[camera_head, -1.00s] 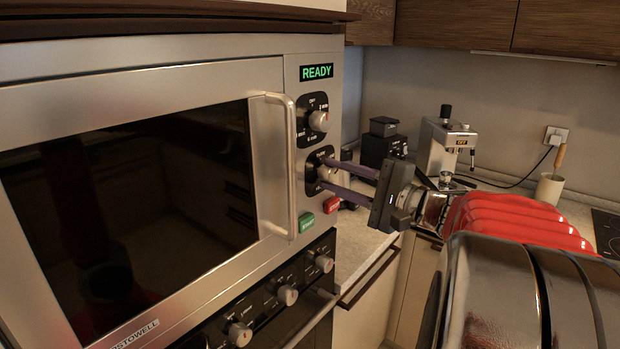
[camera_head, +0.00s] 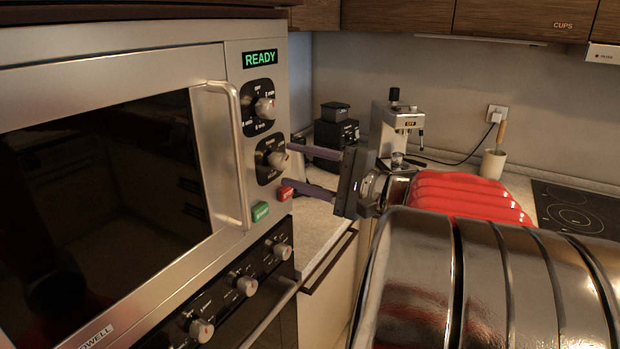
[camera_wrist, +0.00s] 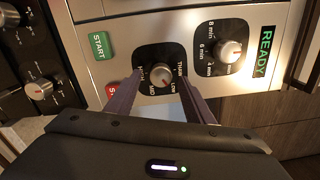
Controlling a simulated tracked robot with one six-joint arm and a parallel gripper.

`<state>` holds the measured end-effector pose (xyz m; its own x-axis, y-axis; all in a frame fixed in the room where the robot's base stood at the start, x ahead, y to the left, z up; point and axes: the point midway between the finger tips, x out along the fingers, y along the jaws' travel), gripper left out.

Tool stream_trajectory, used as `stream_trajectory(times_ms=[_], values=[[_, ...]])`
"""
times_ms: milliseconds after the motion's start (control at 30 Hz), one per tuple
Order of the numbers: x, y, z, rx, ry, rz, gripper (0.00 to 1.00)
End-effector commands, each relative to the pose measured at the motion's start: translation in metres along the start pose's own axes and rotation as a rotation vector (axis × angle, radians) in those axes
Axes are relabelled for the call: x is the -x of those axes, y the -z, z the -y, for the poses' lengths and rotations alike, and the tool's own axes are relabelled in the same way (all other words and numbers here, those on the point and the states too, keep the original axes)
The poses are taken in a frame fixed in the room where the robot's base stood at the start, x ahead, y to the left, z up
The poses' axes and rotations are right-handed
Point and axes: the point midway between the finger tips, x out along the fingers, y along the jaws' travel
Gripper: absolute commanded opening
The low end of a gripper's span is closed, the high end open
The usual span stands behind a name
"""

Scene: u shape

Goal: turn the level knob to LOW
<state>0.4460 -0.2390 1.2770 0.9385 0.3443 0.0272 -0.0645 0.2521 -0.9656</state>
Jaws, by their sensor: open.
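The level knob (camera_head: 278,160) is the lower of two dials on the microwave's panel, on a black plate with a light round grip. In the wrist view the fingers of my gripper (camera_wrist: 158,80) lie on either side of the knob's plate.
The timer knob (camera_head: 264,108) sits above, under the READY display (camera_head: 260,59). The green START button (camera_head: 260,211) and red STOP button (camera_head: 285,192) are just below. The door handle (camera_head: 231,155) stands out at left. A coffee machine (camera_head: 396,130) stands on the counter behind.

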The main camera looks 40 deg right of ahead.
Motion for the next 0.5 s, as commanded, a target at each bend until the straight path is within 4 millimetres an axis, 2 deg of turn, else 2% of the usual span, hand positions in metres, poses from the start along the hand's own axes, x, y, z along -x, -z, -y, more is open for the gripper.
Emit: stream_trajectory(times_ms=[500], values=[[0.067,0.001,-0.001,0.000,0.000,-0.003,0.48]])
